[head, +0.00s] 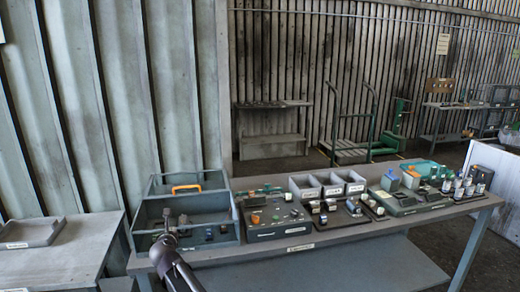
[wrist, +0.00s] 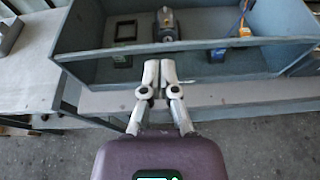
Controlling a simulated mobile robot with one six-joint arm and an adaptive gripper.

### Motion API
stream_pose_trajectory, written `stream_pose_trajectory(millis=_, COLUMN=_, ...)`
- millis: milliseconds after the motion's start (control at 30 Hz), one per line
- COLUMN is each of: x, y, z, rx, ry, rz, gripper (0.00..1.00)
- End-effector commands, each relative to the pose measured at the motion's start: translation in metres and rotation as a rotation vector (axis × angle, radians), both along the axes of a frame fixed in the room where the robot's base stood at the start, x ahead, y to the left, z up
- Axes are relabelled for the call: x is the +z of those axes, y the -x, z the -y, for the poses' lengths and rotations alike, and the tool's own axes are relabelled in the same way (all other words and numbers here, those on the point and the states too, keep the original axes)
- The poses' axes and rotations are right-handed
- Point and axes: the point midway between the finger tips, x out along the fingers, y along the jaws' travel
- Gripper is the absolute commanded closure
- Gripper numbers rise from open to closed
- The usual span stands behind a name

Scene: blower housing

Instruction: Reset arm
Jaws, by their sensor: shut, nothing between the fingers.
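My gripper (wrist: 158,75) is shut and empty, its two fingertips together in the wrist view. It points at the front wall of a grey open bin (wrist: 85,70) on the workbench. In the head view my gripper (head: 168,222) is at the front of the same bin (head: 140,240). The bin holds small parts, including a dark grey part with a round front (wrist: 166,24) in the wrist view. I cannot tell whether the fingertips touch the bin wall.
Right of the bin stand a dark fixture block (head: 275,222), grey trays (head: 327,184) and several small bottles (head: 470,187). A side table (head: 60,255) with a shallow tray (head: 30,233) is at the left. The floor in front of the bench shows clear in the wrist view.

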Motion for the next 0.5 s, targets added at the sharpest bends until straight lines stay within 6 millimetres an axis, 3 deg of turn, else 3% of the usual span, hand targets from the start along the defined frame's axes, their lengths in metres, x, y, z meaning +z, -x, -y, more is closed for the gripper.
stream_pose_trajectory(millis=267, x=-0.008, y=-0.002, z=0.032, rx=-0.099, ry=-0.109, rz=-0.066, gripper=1.0)
stream_pose_trajectory(millis=500, x=-0.02, y=-0.006, z=0.083, rx=-0.254, ry=-0.27, rz=-0.154, gripper=1.0)
